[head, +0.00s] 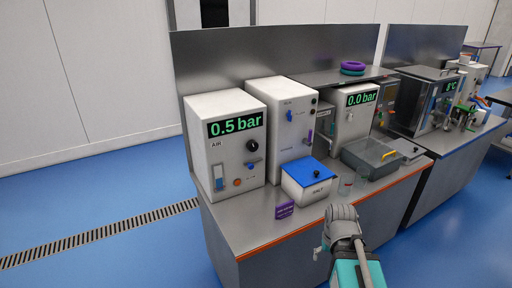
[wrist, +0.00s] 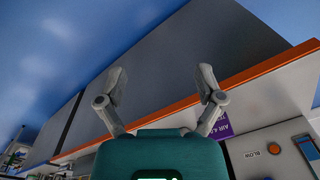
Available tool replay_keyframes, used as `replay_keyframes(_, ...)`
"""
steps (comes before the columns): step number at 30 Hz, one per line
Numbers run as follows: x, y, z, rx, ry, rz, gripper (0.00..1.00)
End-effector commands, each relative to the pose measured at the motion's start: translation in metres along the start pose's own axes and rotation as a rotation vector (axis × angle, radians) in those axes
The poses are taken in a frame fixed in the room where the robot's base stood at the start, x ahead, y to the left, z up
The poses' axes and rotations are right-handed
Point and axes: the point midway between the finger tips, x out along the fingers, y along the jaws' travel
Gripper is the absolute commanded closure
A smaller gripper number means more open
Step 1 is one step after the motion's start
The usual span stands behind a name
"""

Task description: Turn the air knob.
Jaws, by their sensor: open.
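The air box (head: 203,165) is a white cabinet at the left of the bench, marked AIR, with a green display (head: 235,124) reading 0.5 bar. Its black round air knob (head: 252,145) sits on the front, right of the AIR label. My gripper (wrist: 162,74) is open and empty in the wrist view, its two grey fingers spread apart. The wrist view shows part of the air box's front (wrist: 265,145) at lower right, with the word BLOW; the knob is not visible there. My arm is right of and in front of the air box in the head view.
A purple sign (head: 285,210) stands near the bench's orange front edge (head: 300,235). A white box with a blue lid (head: 309,170) is right of the air box. A blue switch (head: 218,177) and orange button (head: 237,182) sit low on the air box. The left floor is clear.

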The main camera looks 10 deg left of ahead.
Motion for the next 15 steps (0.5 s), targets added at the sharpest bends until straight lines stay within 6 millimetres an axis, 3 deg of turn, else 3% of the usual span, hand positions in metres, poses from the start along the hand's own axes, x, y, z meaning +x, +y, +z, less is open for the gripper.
replay_keyframes(8,0.002,-0.057,-0.044,0.173,0.11,-0.207,0.0)
replay_keyframes(15,-0.018,-0.123,-0.108,0.504,0.198,-0.575,0.0)
